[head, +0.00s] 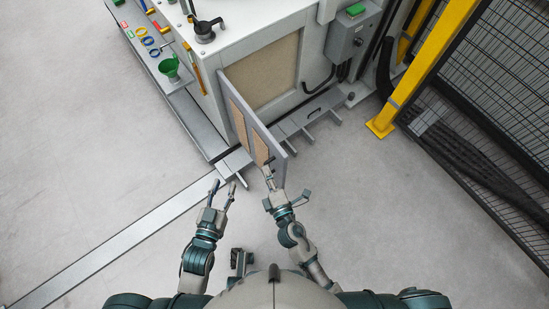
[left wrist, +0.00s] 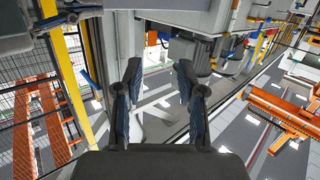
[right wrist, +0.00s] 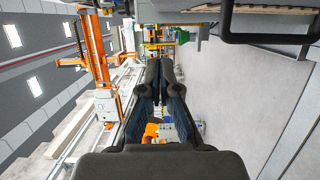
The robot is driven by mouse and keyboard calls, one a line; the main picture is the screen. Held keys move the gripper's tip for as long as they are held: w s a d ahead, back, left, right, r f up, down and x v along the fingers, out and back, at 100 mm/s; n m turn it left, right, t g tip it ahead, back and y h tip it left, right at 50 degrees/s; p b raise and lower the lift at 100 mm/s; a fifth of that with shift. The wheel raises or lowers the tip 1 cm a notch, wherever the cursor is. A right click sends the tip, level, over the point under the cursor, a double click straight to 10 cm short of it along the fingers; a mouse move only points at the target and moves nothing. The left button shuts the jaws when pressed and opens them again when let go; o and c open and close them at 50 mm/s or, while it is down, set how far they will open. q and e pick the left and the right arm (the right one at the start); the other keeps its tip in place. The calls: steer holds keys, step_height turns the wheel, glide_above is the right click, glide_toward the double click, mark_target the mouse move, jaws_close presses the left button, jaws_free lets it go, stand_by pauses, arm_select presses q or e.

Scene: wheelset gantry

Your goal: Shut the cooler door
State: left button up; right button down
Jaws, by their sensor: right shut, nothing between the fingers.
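The cooler door (head: 251,118) is a thin grey panel with tan patches. It stands swung out from the front of the light grey cooler cabinet (head: 212,78), and the tan-panelled opening (head: 266,72) behind it is uncovered. My right gripper (head: 268,175) is shut and empty at the near end of the door; I cannot tell whether it touches. It shows shut in the right wrist view (right wrist: 160,75). My left gripper (head: 223,190) is open and empty, left of the door above the floor. Its spread fingers show in the left wrist view (left wrist: 159,85).
A grey side shelf (head: 197,116) with a green funnel (head: 170,68) runs along the cabinet's left. A yellow post (head: 425,70) and black mesh fence (head: 500,60) stand at right. Metal floor brackets (head: 304,122) lie below the opening.

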mark_target(275, 158)
arm_select(q)
steer(key=shift+s+a+f+g, duration=0.1)
steer(key=shift+s+f+g, duration=0.05)
steer(key=shift+f+g, duration=0.3)
steer(key=shift+s+a+f+g, duration=0.15)
steer(key=shift+f+g, duration=0.1)
steer(key=shift+f, duration=0.3)
arm_select(e)
steer(key=shift+w+d+f, duration=0.1)
steer(key=shift+w+d, duration=0.3)
steer(key=shift+w, duration=0.5)
steer(key=shift+w+d+r, duration=0.1)
steer(key=shift+w+d, duration=0.35)
steer(key=shift+w, duration=0.4)
steer(key=shift+w+d+f, duration=0.1)
steer(key=shift+w+d, duration=0.3)
steer(key=shift+w, duration=0.5)
